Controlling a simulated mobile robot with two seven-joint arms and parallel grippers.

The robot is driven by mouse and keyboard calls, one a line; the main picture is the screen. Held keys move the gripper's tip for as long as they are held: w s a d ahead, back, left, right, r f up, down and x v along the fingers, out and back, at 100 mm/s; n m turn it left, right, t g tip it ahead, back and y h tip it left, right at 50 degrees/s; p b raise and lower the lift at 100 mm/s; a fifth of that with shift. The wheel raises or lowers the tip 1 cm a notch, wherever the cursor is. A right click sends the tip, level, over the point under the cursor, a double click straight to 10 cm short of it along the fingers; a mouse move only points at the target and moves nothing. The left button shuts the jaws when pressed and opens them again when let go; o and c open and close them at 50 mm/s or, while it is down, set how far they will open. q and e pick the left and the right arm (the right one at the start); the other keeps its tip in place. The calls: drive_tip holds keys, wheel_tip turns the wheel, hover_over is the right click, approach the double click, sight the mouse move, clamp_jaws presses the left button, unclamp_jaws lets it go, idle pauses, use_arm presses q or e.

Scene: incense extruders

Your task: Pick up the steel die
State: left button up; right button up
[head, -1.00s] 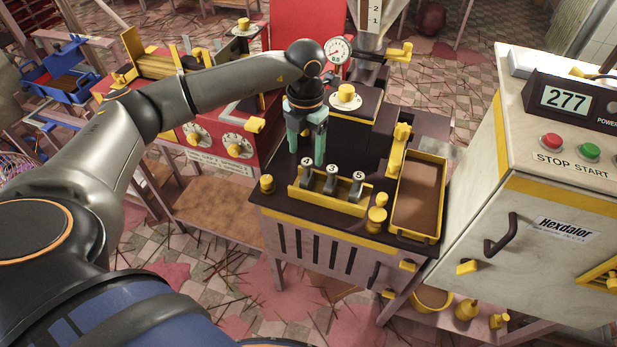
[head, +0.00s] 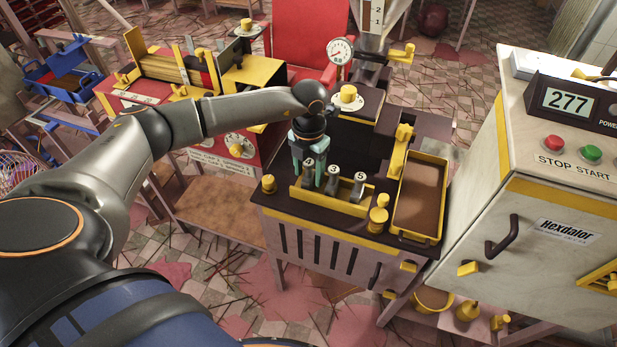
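Three grey steel dies with numbered tops stand upright in a yellow rack (head: 330,203) on the dark top of the machine cabinet. They are the left die (head: 308,174), the middle die (head: 333,181) and the right die (head: 358,186). My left gripper (head: 309,170) points down with its teal fingers apart, one on each side of the left die. Whether either finger touches that die cannot be told. My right gripper is not in view.
Yellow knobs (head: 378,217) stand by the rack's right end. A yellow-rimmed tray (head: 420,200) lies to the right. A pressure gauge (head: 340,51) and a yellow-capped cylinder (head: 348,96) stand behind. A tall pale cabinet (head: 520,215) bounds the right.

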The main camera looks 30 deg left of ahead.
use_arm(q)
clamp_jaws()
drive_tip(key=shift+r, duration=0.1)
idle(1.0)
